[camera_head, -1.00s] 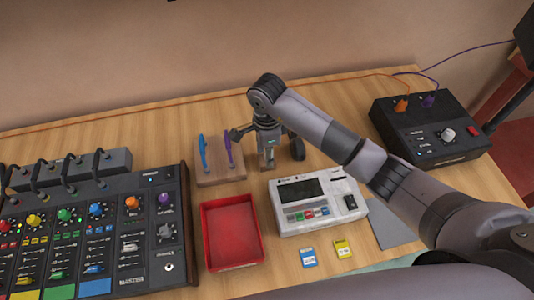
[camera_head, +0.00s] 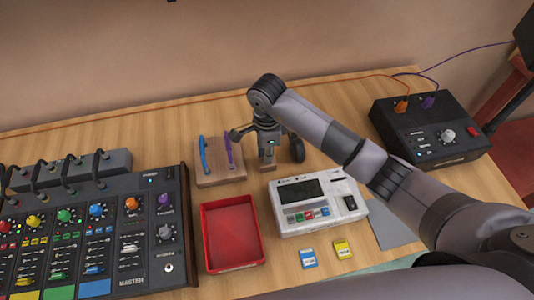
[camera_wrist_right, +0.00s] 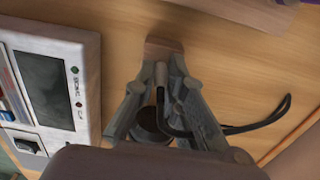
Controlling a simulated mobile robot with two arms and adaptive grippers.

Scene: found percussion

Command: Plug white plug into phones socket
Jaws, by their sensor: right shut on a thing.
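My right gripper (camera_head: 267,158) is at the back of the table, pointing down over a small wooden block (camera_head: 267,169). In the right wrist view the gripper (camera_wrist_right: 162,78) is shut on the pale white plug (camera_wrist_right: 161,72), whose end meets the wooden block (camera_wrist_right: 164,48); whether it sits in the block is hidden. A black cable (camera_wrist_right: 240,129) loops from the plug area to the right. A round socket (camera_head: 169,267), probably the phones socket, is at the lower right of the black mixer (camera_head: 176,240). My left gripper is not in view.
Dark headphones (camera_head: 296,148) lie right beside the gripper. A wooden stand (camera_head: 218,179) with blue and purple sticks is to its left. A red tray (camera_head: 232,262) and a white device (camera_head: 290,225) lie in front. A black box (camera_head: 430,125) stands at right.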

